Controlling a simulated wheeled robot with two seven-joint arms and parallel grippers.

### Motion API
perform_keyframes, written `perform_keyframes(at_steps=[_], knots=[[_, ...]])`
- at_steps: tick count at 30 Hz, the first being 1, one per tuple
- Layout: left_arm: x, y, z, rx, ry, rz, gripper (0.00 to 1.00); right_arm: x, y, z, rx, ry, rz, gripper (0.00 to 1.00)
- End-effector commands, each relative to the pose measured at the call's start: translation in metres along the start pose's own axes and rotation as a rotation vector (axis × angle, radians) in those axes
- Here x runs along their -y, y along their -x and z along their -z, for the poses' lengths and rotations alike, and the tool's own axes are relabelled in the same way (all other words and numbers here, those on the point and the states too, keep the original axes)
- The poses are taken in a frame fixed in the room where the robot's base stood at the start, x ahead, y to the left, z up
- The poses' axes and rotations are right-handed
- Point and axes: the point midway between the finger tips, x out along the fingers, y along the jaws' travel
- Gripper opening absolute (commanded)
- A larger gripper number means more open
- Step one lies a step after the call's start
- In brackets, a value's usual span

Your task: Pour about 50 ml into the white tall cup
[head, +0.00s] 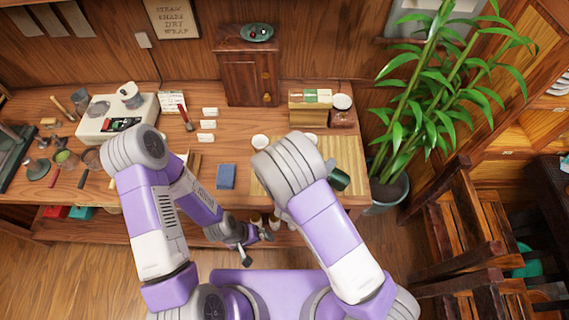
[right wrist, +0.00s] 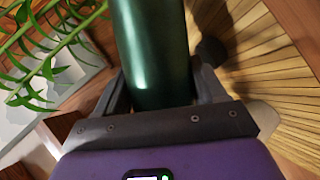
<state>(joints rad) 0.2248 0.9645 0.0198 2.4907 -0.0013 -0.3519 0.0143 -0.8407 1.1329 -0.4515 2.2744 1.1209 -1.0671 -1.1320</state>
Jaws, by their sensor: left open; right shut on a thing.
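My left gripper (head: 256,241) is open and empty, in front of the table's front edge.
A blue book-like block (head: 226,176) lies left of the mat. A wooden cabinet (head: 248,78) stands at the back.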

Motion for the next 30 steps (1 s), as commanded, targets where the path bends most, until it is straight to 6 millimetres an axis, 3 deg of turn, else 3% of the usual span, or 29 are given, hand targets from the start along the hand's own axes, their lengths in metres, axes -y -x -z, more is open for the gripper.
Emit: perform_keyframes(at_steps=[30], knots=[[0.0019, -0.0050, 0.0003, 0.000, 0.000, 0.000, 1.00, 0.0039, -0.0010, 0.0013, -0.016, -0.053, 0.021, 0.20]])
